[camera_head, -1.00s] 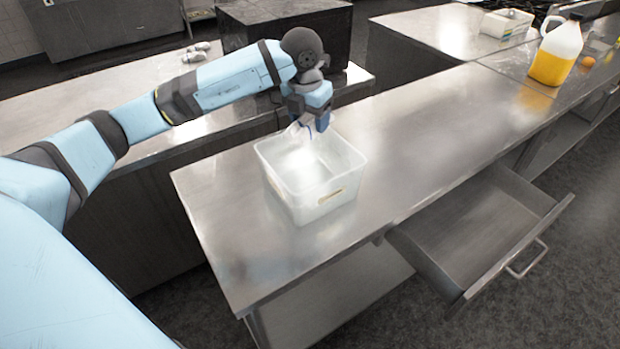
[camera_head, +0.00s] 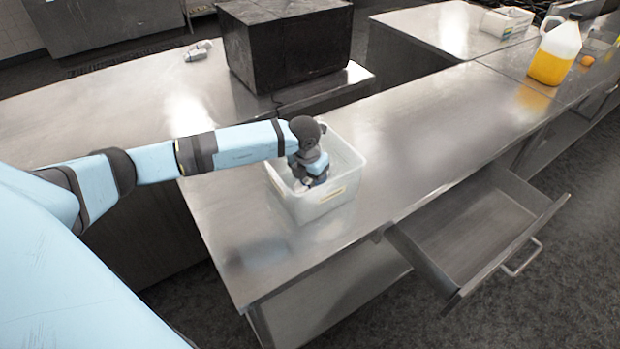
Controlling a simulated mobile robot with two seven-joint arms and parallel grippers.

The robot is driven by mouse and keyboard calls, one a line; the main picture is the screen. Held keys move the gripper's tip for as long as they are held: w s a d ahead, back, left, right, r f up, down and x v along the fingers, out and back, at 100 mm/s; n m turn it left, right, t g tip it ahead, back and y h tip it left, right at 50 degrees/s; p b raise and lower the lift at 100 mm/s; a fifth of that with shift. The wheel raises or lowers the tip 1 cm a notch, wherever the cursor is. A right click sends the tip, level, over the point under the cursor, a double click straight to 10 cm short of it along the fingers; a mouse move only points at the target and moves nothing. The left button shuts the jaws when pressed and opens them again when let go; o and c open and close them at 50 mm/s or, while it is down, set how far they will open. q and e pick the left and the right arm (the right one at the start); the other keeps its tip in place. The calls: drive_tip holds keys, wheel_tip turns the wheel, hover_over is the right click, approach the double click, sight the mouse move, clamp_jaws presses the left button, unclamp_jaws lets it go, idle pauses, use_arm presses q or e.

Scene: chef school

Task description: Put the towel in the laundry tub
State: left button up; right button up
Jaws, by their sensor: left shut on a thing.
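The white laundry tub (camera_head: 322,202) stands upright on the near steel counter. My left gripper (camera_head: 312,181) is down inside the tub, between its walls, near the left side. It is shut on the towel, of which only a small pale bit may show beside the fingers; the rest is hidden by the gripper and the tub. Whether the towel touches the tub floor cannot be told. My right gripper is not in view.
An open drawer (camera_head: 465,235) sticks out below the counter's front edge. A black box (camera_head: 285,45) stands on the back counter. A jug of yellow liquid (camera_head: 553,55), an orange fruit (camera_head: 587,61) and a white container (camera_head: 507,22) are at the far right. The counter (camera_head: 430,130) right of the tub is clear.

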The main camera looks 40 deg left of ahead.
use_arm(q)
drive_tip(key=shift+f, duration=0.65)
drive_tip(key=shift+f, duration=0.15)
drive_tip(key=o, duration=0.9)
